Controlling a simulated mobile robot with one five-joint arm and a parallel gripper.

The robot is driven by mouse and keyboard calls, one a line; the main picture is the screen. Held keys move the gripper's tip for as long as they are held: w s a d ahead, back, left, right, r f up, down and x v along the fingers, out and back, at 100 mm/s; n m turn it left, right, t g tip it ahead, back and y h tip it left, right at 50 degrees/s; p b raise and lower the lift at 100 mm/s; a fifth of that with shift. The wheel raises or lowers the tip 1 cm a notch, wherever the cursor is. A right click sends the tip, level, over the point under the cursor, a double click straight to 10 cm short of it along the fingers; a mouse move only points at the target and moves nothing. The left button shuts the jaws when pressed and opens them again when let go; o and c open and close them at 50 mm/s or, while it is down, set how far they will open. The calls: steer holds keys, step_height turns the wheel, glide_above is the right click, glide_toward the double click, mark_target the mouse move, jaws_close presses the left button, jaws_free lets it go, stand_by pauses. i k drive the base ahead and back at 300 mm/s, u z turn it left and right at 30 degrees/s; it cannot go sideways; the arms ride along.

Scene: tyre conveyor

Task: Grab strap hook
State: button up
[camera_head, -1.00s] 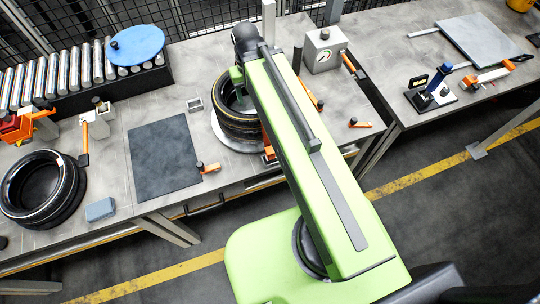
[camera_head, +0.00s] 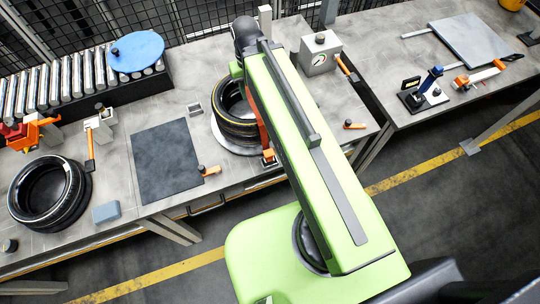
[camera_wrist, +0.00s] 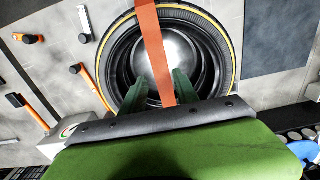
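In the wrist view the orange strap (camera_wrist: 152,45) runs down from the top edge, in front of the tyre's (camera_wrist: 105,62) opening. Its lower end lies between the two green fingers of my gripper (camera_wrist: 160,82). The fingers stand apart; the right one is close beside the strap and a gap shows on the left. No hook shape can be made out there. In the head view the orange strap (camera_head: 258,118) shows beside the stacked tyre (camera_head: 232,125), along my arm's edge. An orange piece with a dark knob (camera_head: 268,156) sits at its lower end. My fingers are hidden there.
Another tyre (camera_head: 35,190) lies at left, near a blue-grey block (camera_head: 106,212). A dark mat (camera_head: 165,160) lies between the tyres. A grey box with a gauge (camera_head: 319,55) stands right of my arm. A roller conveyor (camera_head: 62,84) runs along the back left.

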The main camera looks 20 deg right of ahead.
mark_target(269, 154)
steer(key=k, duration=1.4)
steer(key=u, duration=1.3)
steer(key=i, duration=1)
steer(key=z, duration=0.05)
